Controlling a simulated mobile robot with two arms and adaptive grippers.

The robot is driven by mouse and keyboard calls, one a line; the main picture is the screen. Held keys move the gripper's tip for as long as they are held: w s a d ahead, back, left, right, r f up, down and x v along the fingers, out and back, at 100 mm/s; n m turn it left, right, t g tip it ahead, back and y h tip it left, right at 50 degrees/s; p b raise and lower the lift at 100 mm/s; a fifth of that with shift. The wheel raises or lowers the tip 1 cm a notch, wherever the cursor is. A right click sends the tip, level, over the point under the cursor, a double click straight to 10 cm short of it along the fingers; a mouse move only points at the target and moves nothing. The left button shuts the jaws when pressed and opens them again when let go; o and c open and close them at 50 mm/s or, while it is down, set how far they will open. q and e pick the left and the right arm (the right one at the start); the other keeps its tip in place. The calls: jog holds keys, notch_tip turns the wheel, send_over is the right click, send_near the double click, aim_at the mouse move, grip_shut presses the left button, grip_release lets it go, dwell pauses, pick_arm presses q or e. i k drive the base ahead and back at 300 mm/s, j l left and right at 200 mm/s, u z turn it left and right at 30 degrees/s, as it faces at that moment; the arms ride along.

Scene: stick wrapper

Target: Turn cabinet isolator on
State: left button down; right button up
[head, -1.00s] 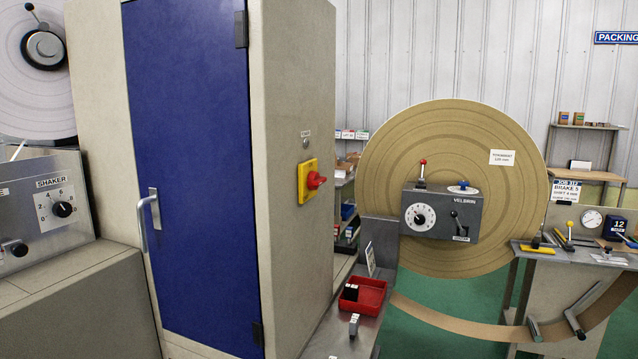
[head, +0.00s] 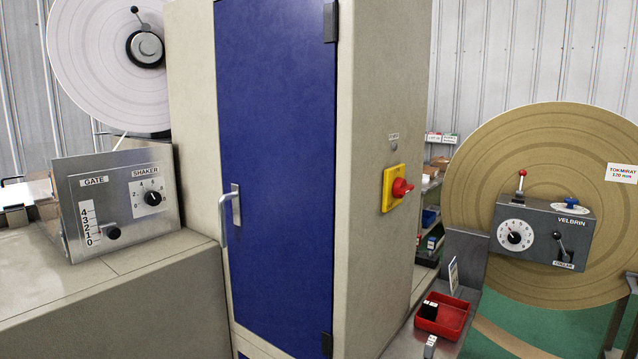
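The cabinet (head: 190,60) stands in the middle of the head view with a shut blue door (head: 275,180) and a silver door handle (head: 229,213). The isolator is a red rotary knob (head: 401,188) on a yellow plate (head: 388,190), on the cabinet's right side face. A small label and a round fitting sit above it; the label is too small to read. I cannot tell the knob's position. Neither of my grippers is in view.
A control box (head: 118,200) marked GATE and SHAKER sits left of the cabinet, below a white reel (head: 105,70). To the right stand a grey VELBRIN box (head: 543,236), a large brown reel (head: 480,150) and a red tray (head: 445,315) on a metal bench.

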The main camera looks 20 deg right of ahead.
aim_at(401, 186)
jog(key=i+l+u, duration=0.1)
jog(key=l+u, duration=0.25)
jog(key=l, duration=0.55)
jog(key=l+u, duration=0.4)
jog(key=l, duration=0.5)
jog(key=k+l+u, duration=0.15)
jog(key=l+u, duration=0.2)
jog(key=l, duration=0.55)
